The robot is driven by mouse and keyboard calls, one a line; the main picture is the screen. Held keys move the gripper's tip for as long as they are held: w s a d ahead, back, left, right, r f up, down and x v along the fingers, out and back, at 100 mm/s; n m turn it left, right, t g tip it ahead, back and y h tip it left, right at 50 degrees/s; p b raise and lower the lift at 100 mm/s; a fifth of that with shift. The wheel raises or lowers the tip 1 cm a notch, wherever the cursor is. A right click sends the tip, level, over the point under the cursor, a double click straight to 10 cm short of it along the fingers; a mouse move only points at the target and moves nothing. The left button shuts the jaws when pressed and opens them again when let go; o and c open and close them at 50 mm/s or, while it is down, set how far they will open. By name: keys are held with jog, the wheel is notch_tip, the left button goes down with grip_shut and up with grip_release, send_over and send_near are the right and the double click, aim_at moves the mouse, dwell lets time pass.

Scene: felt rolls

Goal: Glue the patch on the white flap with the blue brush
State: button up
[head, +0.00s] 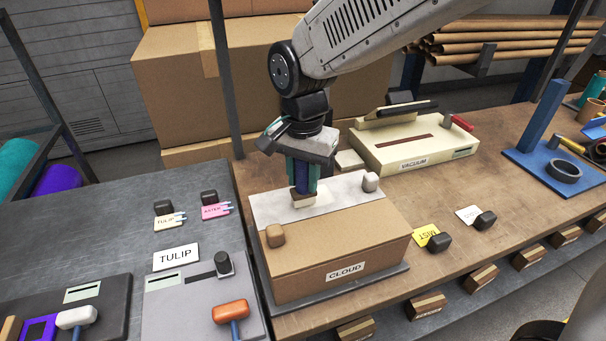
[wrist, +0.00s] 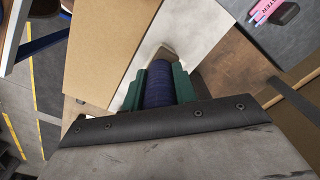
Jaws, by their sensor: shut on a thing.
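A brown cardboard box (head: 340,245) labelled CLOUD has a white flap (head: 345,190) across its top far side; the flap also shows in the wrist view (wrist: 185,25). My gripper (head: 303,185) is above the flap, pointing down, its green fingers shut on the blue brush (wrist: 158,85). The brush is upright in the head view. Its pale bristle end (head: 303,199) is at the flap's surface and looks to be touching it. A slightly different grey-white area shows beside the bristles; I cannot tell if it is glue.
Two small blocks, a pale one (head: 371,182) and a tan one (head: 275,235), sit on the box. A cream VACUUM machine (head: 415,142) stands behind right. A yellow card (head: 425,236) and dark blocks lie right. A grey TULIP station (head: 190,305) is at left.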

jog(key=shift+f, duration=0.45)
dwell(0.3)
jog(key=shift+w+d+r, duration=0.1)
jog(key=shift+w+d, duration=0.1)
jog(key=shift+d, duration=0.45)
jog(key=shift+w+d, duration=0.15)
jog(key=shift+d, duration=0.5)
jog(key=shift+w+d, duration=0.2)
jog(key=shift+d, duration=0.45)
jog(key=shift+w+d, duration=0.15)
jog(key=shift+d, duration=0.5)
jog(key=shift+f, duration=0.2)
jog(key=shift+s+a+r, duration=0.1)
jog(key=shift+s+a, duration=0.1)
jog(key=shift+a, duration=0.5)
jog(key=shift+s+a, duration=0.15)
jog(key=shift+a, duration=0.5)
